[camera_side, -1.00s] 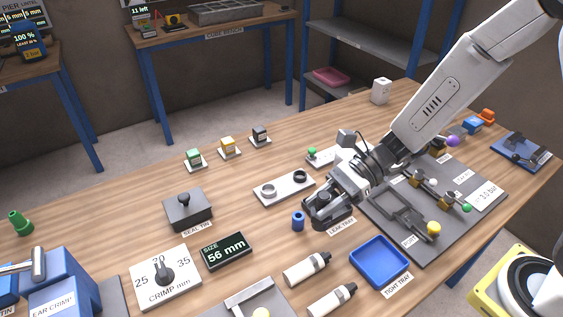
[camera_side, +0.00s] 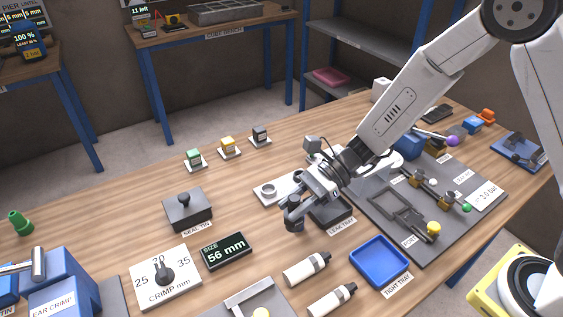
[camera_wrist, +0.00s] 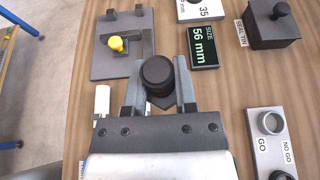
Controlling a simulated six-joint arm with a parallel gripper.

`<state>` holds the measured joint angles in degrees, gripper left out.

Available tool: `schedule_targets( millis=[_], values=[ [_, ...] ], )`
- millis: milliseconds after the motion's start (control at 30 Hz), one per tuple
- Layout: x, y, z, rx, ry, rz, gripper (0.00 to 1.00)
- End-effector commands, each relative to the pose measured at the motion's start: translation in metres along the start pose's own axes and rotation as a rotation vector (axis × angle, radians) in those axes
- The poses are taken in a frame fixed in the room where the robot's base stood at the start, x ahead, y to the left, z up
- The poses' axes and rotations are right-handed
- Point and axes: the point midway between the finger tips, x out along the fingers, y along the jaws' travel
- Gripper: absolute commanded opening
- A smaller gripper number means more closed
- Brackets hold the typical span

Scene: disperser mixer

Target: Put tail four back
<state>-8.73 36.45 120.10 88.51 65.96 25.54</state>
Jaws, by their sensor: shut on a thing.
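My gripper (camera_side: 294,218) is low over the table, left of the leak tray (camera_side: 334,217). In the wrist view its fingers (camera_wrist: 159,92) are shut on a dark, round-topped piece (camera_wrist: 157,71). The lower part of this piece is largely hidden. In the side view the fingers cover the spot where a small blue cylinder stood. I cannot tell whether the held piece is tail four, and no tail label is readable.
The go/no-go gauge block (camera_side: 269,191) is just behind my gripper. Two white bottles (camera_side: 306,268) and the blue tight tray (camera_side: 380,260) are in front. The 56 mm display (camera_side: 224,250) and seal tin (camera_side: 188,210) stand to the left. Some bare table lies between.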

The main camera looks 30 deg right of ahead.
Motion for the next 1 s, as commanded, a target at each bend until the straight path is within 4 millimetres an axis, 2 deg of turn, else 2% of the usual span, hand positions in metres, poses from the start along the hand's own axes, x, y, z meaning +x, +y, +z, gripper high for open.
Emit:
schedule_targets(
  millis=[167, 533, 733, 1000],
  values=[
    [0.015, -0.023, -0.006, -0.001, -0.001, 0.001, 0.0],
    [0.041, -0.051, -0.038, 0.0, 0.0, 0.001, 0.0],
    [0.049, -0.06, -0.046, 0.0, 0.0, 0.001, 0.0],
    [0.051, -0.062, -0.048, -0.001, 0.0, 0.0, 0.0]
  ],
)
